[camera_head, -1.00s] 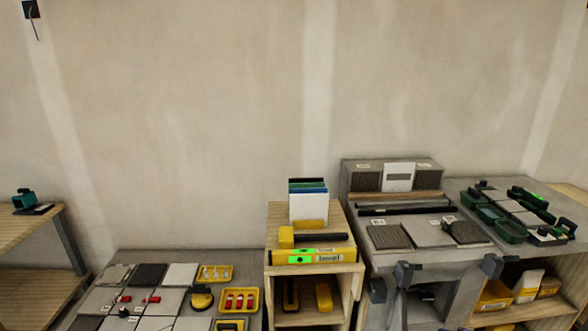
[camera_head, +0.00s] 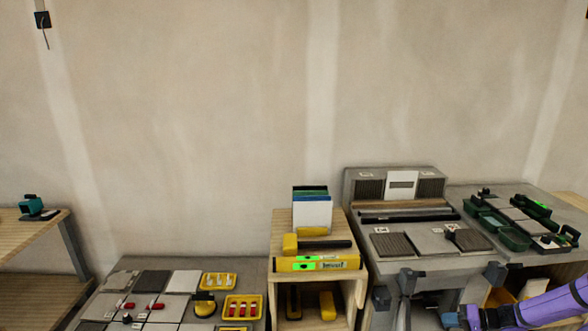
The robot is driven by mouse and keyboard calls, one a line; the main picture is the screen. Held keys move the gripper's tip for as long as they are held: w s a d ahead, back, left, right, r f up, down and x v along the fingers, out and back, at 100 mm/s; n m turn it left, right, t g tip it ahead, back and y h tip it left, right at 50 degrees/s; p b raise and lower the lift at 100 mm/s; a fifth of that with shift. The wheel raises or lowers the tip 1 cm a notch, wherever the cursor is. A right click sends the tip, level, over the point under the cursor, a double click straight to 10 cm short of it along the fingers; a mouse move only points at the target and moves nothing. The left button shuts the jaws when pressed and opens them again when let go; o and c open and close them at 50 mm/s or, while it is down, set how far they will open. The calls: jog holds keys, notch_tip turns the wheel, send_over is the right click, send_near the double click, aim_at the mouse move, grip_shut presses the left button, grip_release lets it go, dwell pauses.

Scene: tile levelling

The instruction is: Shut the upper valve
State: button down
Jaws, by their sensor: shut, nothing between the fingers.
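I can make out no valve, upper or lower, in the head view. My purple arm reaches in from the lower right corner, in front of the right-hand bench. My gripper (camera_head: 447,320) is the small grey end at the bottom edge, shut and with nothing seen in it. It is partly cut off by the frame.
The grey bench (camera_head: 425,262) stands at the right with green trays (camera_head: 513,238). A wooden shelf unit (camera_head: 353,290) holds a yellow level (camera_head: 335,262). Tiles and yellow trays (camera_head: 218,281) lie at the lower left. The wall above is bare except for a black box (camera_head: 42,19).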

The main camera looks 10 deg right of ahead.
jog(key=w+a+r+n+g+h, duration=0.1)
jog(key=w+a+r+n+g, duration=0.2)
jog(key=r, duration=0.9)
jog(key=w+a+r+n+g+h, duration=0.15)
jog(key=a+r+g, duration=0.3)
jog(key=r, duration=0.65)
jog(key=a+r+h, duration=0.2)
jog(key=a+r, duration=0.4)
jog(key=r, duration=0.3)
jog(key=a+r+h, duration=0.2)
jog(key=a+r, duration=0.3)
jog(key=r, duration=0.4)
jog(key=s+a+r+n+h, duration=0.1)
jog(key=s+a+r+h, duration=0.2)
jog(key=s+a+r, duration=0.8)
jog(key=s+a+r+t, duration=0.2)
jog(key=s+r, duration=0.1)
jog(key=s, duration=0.4)
jog(key=s+a+r+t, duration=0.2)
jog(key=s+a+r, duration=0.1)
jog(key=s, duration=0.3)
jog(key=shift+s+a+r, duration=0.25)
jog(key=shift+s, duration=0.15)
